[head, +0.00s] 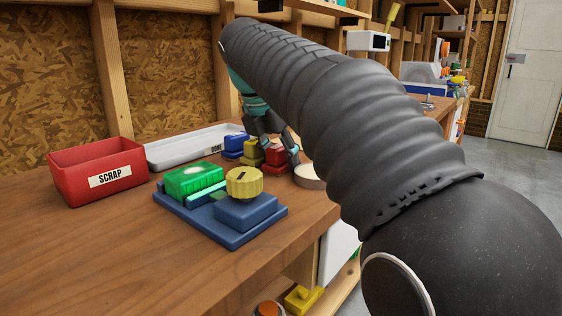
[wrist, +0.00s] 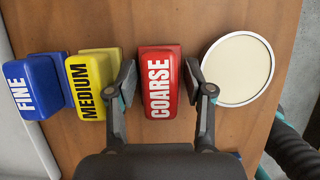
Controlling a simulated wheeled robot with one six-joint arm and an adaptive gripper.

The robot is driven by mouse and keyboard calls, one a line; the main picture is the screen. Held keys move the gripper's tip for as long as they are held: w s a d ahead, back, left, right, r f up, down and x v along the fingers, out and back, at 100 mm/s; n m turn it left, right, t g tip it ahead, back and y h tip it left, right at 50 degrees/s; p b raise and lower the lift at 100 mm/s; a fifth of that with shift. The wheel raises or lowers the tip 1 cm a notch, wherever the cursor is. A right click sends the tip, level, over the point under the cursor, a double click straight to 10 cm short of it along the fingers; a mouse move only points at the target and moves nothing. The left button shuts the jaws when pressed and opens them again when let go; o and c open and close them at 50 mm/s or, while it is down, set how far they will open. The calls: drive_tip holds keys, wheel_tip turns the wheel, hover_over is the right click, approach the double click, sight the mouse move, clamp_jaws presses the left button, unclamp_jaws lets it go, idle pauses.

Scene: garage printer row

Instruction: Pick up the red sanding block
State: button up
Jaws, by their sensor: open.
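The red sanding block (wrist: 160,85), marked COARSE, lies on the wooden bench in the wrist view. My gripper (wrist: 165,80) is open above it, with one finger on each side of the block. The left finger is between the red block and the yellow block. In the head view the red block (head: 275,154) shows partly behind my gripper (head: 279,150). I cannot tell whether the fingers touch the block.
A yellow MEDIUM block (wrist: 90,88) and a blue FINE block (wrist: 33,87) stand left of the red one. A round white-rimmed disc (wrist: 238,68) lies close on the right. A red SCRAP bin (head: 98,170), a white DONE tray (head: 190,146) and a blue fixture (head: 225,215) occupy the bench.

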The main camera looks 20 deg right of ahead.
sight(280, 145)
drive_tip(key=c, duration=0.8)
drive_tip(key=shift+r, duration=0.2)
drive_tip(key=shift+r, duration=0.25)
wheel_tip(280, 145, up, 4)
drive_tip(key=shift+f+p, duration=0.1)
drive_tip(key=shift+p, duration=0.7)
drive_tip(key=s+d+r, duration=0.1)
drive_tip(key=d+r, duration=0.1)
drive_tip(key=d, duration=0.1)
drive_tip(key=s+d+r, duration=0.2)
drive_tip(key=d, duration=0.2)
drive_tip(key=s+d+r, duration=0.1)
drive_tip(key=d+r, duration=0.1)
drive_tip(key=d, duration=0.1)
drive_tip(key=shift+s+d+r, duration=0.2)
drive_tip(key=shift+d, duration=0.2)
